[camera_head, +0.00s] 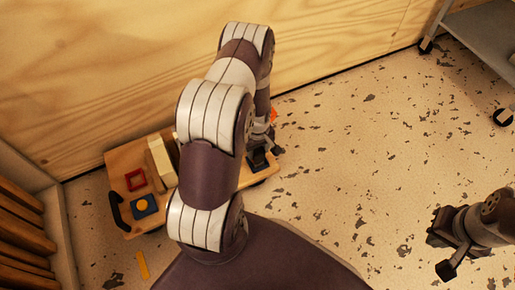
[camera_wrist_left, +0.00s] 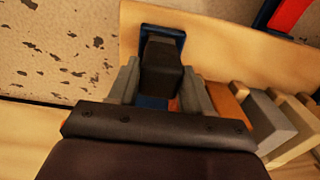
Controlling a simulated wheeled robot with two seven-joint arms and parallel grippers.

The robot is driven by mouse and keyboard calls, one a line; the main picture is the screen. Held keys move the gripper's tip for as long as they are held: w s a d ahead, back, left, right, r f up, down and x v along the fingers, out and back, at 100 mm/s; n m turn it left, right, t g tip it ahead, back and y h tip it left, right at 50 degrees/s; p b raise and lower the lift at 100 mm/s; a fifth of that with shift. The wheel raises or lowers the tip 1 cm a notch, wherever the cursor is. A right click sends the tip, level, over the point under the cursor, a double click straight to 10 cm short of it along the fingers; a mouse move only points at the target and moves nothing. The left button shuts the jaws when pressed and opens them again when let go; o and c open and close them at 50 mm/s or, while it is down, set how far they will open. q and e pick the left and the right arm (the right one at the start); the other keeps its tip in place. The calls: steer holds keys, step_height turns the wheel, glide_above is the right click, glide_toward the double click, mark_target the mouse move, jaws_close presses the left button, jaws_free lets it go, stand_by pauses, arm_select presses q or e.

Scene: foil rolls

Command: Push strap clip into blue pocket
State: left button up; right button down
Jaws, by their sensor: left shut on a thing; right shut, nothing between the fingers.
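My left gripper (camera_wrist_left: 160,88) is shut on a dark block, which I take to be the strap clip (camera_wrist_left: 161,68). In the left wrist view the clip stands out between the two grey fingers. A blue pocket (camera_wrist_left: 163,32) shows around and behind the clip; I cannot tell how deep the clip sits in it. In the head view a dark shape (camera_head: 258,158) at the board's right end lies by the left gripper, mostly hidden by my arm. My right gripper (camera_head: 438,243) is shut and empty, far right above the floor.
The wooden board (camera_head: 122,160) carries a red square frame (camera_head: 135,179), a blue square with a yellow disc (camera_head: 145,206), pale blocks (camera_head: 160,160) and a black handle (camera_head: 117,212). A yellow strip (camera_head: 142,265) lies on the floor.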

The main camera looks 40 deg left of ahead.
arm_select(q)
steer(key=shift+f, duration=0.35)
steer(key=o, duration=1.2)
steer(key=shift+c, duration=0.2)
steer(key=shift+r, duration=0.1)
step_height(320, 180, up, 8)
steer(key=p, duration=0.7)
steer(key=shift+p, duration=0.4)
